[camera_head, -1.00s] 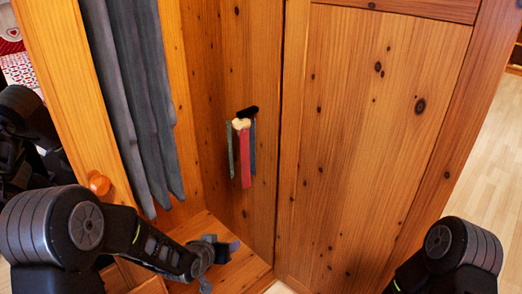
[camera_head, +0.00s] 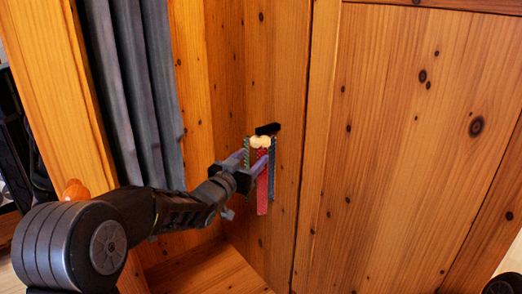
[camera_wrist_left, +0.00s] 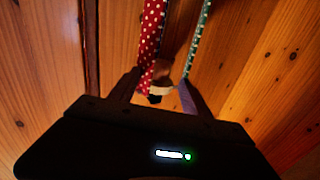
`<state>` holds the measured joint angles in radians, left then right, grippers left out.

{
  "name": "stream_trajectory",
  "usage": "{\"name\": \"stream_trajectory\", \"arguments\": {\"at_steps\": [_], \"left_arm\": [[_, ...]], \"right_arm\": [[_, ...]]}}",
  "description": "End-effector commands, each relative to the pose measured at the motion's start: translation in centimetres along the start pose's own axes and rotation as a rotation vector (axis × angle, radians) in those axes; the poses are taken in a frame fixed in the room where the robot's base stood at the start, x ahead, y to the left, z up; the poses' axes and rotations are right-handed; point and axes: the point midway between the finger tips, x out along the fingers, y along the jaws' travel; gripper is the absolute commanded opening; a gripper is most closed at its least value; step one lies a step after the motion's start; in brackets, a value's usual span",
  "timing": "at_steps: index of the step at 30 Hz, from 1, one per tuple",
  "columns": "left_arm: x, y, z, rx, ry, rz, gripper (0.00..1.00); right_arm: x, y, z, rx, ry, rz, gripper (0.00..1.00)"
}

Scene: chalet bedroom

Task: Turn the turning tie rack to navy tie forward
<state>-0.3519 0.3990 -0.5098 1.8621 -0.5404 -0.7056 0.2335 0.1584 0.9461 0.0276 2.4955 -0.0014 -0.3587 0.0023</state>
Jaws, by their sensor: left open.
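The turning tie rack has a pale hub (camera_head: 261,142) on a black mount, fixed to the wooden panel. A green tie (camera_head: 246,152) hangs at its left, a red tie (camera_head: 262,195) with white dots faces front, and the navy tie (camera_head: 273,165) hangs at the right. My left gripper (camera_head: 251,160) is open at the rack, its fingers by the green and red ties; contact is unclear. My right gripper is out of view.
Grey hanging clothes (camera_head: 130,100) are at the left inside the wooden wardrobe. An orange knob (camera_head: 76,190) sits at the left, near my left arm. A wide wooden door panel (camera_head: 410,150) stands right of the rack. The wardrobe floor (camera_head: 205,272) is clear.

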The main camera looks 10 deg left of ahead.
Motion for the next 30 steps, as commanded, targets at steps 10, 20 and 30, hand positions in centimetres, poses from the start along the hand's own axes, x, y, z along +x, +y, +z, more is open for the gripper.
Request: {"name": "stream_trajectory", "arguments": {"at_steps": [10, 20, 30], "left_arm": [[5.2, 0.0, 0.1, 0.003, 0.000, 0.000, 0.56], [6.3, 0.0, 0.0, 0.000, 0.000, 0.000, 0.56], [6.2, 0.0, 0.0, 0.000, 0.000, 0.000, 0.35]], "right_arm": [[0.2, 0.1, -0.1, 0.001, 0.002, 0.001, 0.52], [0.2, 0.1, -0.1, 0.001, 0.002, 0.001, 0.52], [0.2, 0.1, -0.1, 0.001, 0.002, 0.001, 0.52]]}}
